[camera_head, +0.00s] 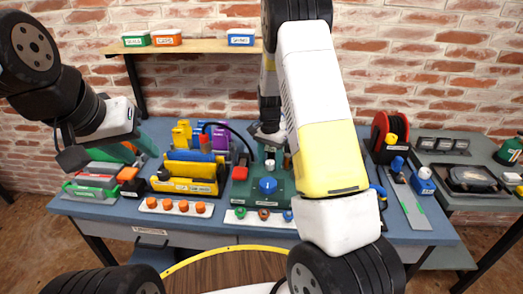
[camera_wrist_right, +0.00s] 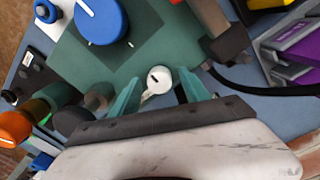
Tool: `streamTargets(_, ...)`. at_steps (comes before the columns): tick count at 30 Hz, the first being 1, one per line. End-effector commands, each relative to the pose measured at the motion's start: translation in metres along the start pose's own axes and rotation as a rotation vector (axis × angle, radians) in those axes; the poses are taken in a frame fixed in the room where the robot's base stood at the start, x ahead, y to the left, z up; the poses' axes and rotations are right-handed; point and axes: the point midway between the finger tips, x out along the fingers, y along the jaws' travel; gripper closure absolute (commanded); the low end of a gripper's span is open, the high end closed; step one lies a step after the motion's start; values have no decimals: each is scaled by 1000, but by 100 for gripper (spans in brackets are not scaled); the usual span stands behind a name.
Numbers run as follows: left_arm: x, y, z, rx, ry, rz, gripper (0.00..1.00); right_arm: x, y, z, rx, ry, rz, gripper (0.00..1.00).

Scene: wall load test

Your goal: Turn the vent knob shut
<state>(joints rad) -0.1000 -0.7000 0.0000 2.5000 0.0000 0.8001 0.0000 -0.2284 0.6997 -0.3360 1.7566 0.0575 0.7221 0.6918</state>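A green panel box (camera_head: 245,192) stands on the blue workbench and carries a large blue knob (camera_head: 268,185) with a white line. The blue knob also shows in the wrist view (camera_wrist_right: 101,20). A small white round knob (camera_wrist_right: 158,79) with a dark mark sits on the same panel; I cannot tell which knob is the vent knob. My right gripper (camera_wrist_right: 165,92) has its green fingers apart, one on each side of the white knob, with a gap visible. In the head view my right gripper (camera_head: 271,138) is partly hidden by my arm. My left gripper (camera_head: 132,150) is open and empty above the bench's left side.
White strips with orange knobs (camera_head: 183,206) and coloured knobs (camera_head: 263,214) lie at the front edge. A black cable (camera_head: 232,130) arches behind the panel. A red reel (camera_head: 390,134) stands right. A shelf (camera_head: 190,46) hangs above.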

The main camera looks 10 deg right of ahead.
Motion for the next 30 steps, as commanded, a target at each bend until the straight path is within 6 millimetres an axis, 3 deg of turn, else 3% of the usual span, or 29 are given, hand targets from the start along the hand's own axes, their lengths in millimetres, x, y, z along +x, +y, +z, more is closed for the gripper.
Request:
streamTargets(5, 0, 0, 0, 0, 0, 0, 64, -6, 0, 0, -1, 0, 0, 46)
streamTargets(18, 0, 0, 0, 0, 0, 0, 64, -71, -1, 0, -1, 1, -1, 46)
streamTargets(30, 0, 0, 0, 0, 0, 0, 64, -78, 0, 0, 0, 0, 0, 46)
